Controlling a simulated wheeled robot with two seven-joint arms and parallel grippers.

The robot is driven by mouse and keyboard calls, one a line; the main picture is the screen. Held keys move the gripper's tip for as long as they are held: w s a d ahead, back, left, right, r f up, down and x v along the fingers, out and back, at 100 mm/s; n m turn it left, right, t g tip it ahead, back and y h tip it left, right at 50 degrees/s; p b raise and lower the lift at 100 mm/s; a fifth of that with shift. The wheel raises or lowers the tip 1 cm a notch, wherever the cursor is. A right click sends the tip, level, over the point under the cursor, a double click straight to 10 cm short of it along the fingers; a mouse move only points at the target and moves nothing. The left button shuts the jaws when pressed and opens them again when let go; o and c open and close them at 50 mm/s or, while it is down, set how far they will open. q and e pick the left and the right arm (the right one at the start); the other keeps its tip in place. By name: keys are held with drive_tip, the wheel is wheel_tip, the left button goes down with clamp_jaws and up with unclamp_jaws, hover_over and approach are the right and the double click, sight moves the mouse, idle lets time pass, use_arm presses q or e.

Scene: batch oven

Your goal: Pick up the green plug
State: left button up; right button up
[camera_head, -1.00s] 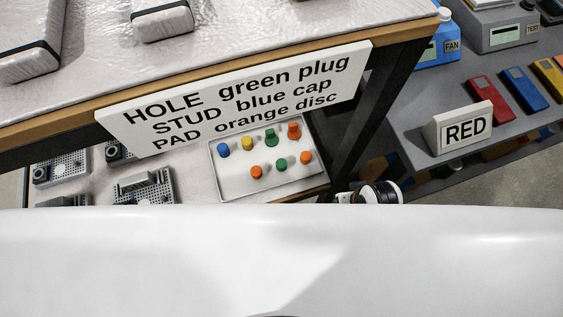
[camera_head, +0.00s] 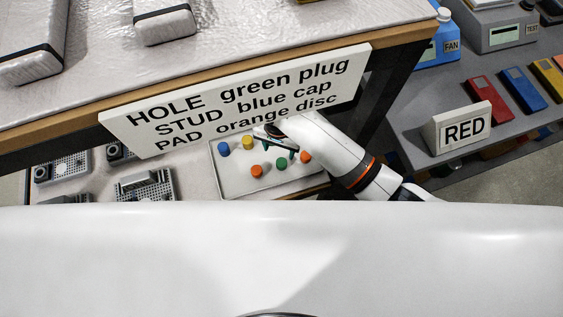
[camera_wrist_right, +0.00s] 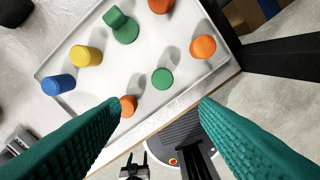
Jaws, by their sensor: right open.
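Two green pieces are in a shallow white tray (camera_wrist_right: 65,50). One (camera_wrist_right: 122,26) has a raised block on a round base, at the tray's far side in the right wrist view. The other (camera_wrist_right: 162,78) is a short round cylinder nearer the gripper; it also shows in the head view (camera_head: 281,163). I cannot tell for sure which is the plug. My right gripper (camera_wrist_right: 160,108) is open and empty, its teal fingers above the tray's near edge. In the head view the right gripper (camera_head: 279,146) hides the block-topped piece.
The tray also holds a blue piece (camera_wrist_right: 58,84), a yellow piece (camera_wrist_right: 87,56) and orange pieces (camera_wrist_right: 203,46). One orange piece (camera_wrist_right: 128,106) is beside the left finger. A sign (camera_head: 235,98) and table edge overhang the tray. A dark post (camera_wrist_right: 285,57) stands right.

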sight(282, 162)
wheel_tip(282, 162, down, 7)
drive_tip(key=shift+w+r, duration=0.1)
drive_tip(key=shift+r, duration=0.1)
drive_tip(key=f, duration=0.5)
drive_tip(key=shift+w+d+f+b, duration=0.15)
drive_tip(key=shift+w+d+b, duration=0.15)
drive_tip(key=shift+w+b, duration=0.1)
drive_tip(key=shift+s, duration=0.1)
drive_tip(key=c, duration=1.1)
